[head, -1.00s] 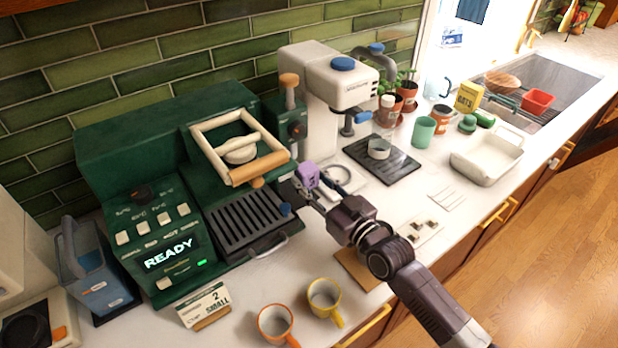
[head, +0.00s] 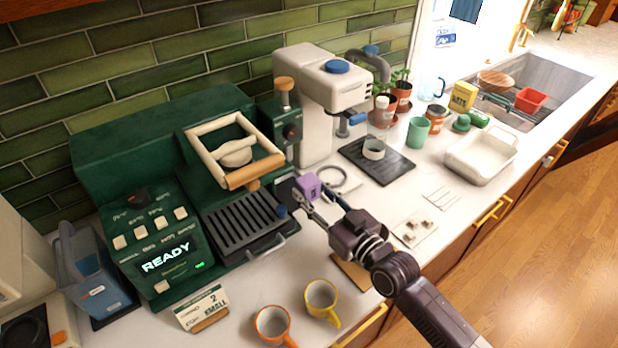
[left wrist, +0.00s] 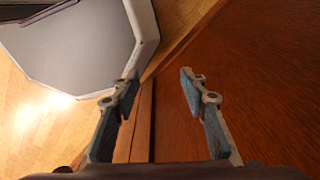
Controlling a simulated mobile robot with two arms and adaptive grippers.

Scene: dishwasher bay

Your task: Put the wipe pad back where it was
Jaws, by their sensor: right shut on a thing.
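The wipe pad looks like a small purple block (head: 308,184) in the head view, just right of the green coffee machine's drip tray. My right gripper (head: 304,193) reaches in from the lower right and is shut on the pad at its fingertips. Whether the pad touches the counter or hangs just above it I cannot tell. In the left wrist view my left gripper (left wrist: 159,84) is open and empty, its fingers well apart above a brown wooden surface (left wrist: 240,60).
The green coffee machine (head: 160,140) stands left of the pad, with a drip tray (head: 240,222). Orange (head: 272,325) and yellow (head: 321,300) mugs stand in front. A black mat (head: 392,165) holds a small cup (head: 374,148).

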